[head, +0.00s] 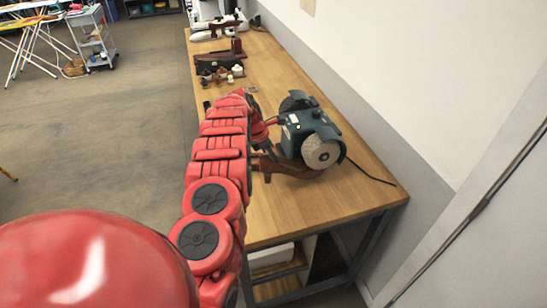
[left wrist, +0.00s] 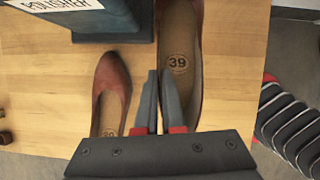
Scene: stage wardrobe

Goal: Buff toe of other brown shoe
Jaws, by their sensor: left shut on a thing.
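Two brown shoes show in the left wrist view. One shoe (left wrist: 113,84) is at the left, apart from the gripper, beside the bench grinder's dark base. The other shoe (left wrist: 192,45), with "39" on its insole, is held at its side wall by my left gripper (left wrist: 162,78), which is shut on it. In the head view my left gripper (head: 263,151) is beside the machine, and a brown shoe (head: 292,170) shows below the pale wheel. The buffing machine (head: 308,130) has a pale round wheel (head: 322,152) facing me. My right gripper is out of view.
The wooden bench (head: 275,215) runs along the wall. Farther back stand a dark sewing machine (head: 222,60) and small items. A cable trails right of the machine. The bench's near end is clear. A white trolley (head: 93,40) stands on the floor at left.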

